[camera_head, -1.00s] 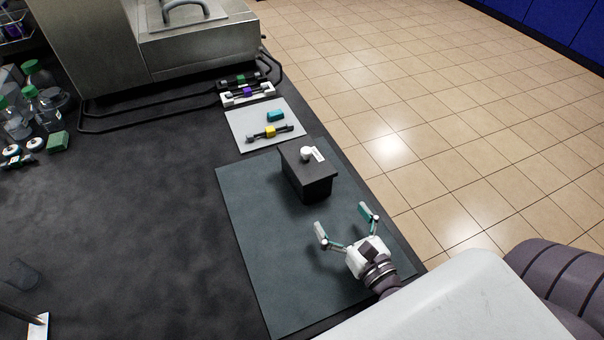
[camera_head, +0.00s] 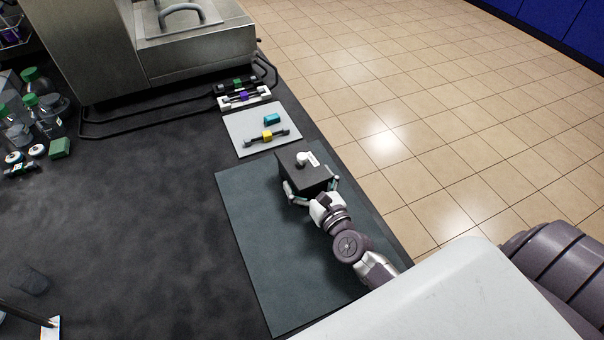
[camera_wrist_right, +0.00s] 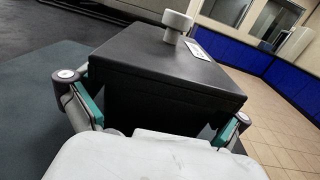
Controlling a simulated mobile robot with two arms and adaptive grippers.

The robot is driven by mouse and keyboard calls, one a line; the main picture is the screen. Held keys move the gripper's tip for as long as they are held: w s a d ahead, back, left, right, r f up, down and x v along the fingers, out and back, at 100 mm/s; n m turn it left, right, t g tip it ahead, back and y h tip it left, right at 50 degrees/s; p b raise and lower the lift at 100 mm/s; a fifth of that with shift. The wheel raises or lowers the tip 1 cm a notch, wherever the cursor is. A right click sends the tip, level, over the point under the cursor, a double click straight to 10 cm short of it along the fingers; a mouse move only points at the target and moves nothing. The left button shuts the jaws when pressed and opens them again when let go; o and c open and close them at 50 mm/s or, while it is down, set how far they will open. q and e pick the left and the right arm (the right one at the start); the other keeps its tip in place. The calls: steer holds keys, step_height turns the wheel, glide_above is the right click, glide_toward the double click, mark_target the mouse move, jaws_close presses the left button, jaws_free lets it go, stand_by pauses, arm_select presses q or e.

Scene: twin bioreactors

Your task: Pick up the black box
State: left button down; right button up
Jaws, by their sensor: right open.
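The black box (camera_head: 300,172) stands upright on the dark grey-green mat (camera_head: 255,240), near its far end. It has a white knob and a small white label on its top. My right gripper (camera_head: 311,188) is at the box's near side, with one finger on each side of it. In the right wrist view the black box (camera_wrist_right: 165,80) fills the middle, between the teal pads of my open right gripper (camera_wrist_right: 160,118). Gaps show between the pads and the box sides. My left gripper is not in view.
A light grey mat (camera_head: 247,146) beyond the box holds a yellow-centred black part (camera_head: 267,136) and a teal block (camera_head: 272,119). A steel machine (camera_head: 195,45) stands at the back. Bottles (camera_head: 40,105) stand at the left. The counter's middle is clear.

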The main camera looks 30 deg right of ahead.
mark_target(307, 167)
steer(key=shift+w, duration=0.15)
steer(key=shift+c, duration=1.2)
steer(key=c, duration=1.5)
steer(key=shift+o, duration=0.2)
steer(key=shift+r, duration=0.15)
steer(key=shift+r+p, duration=0.45)
steer(key=shift+r, duration=0.5)
steer(key=r, duration=0.1)
steer(key=r+p, duration=0.1)
steer(key=shift+w+d+r, duration=0.15)
steer(key=shift+w+r, duration=0.05)
steer(key=shift+r, duration=0.1)
steer(key=w+d+r+p, duration=0.2)
steer(key=w+d+r, duration=0.4)
steer(key=w, duration=0.3)
steer(key=shift+w+r, duration=0.15)
steer(key=shift+w, duration=0.1)
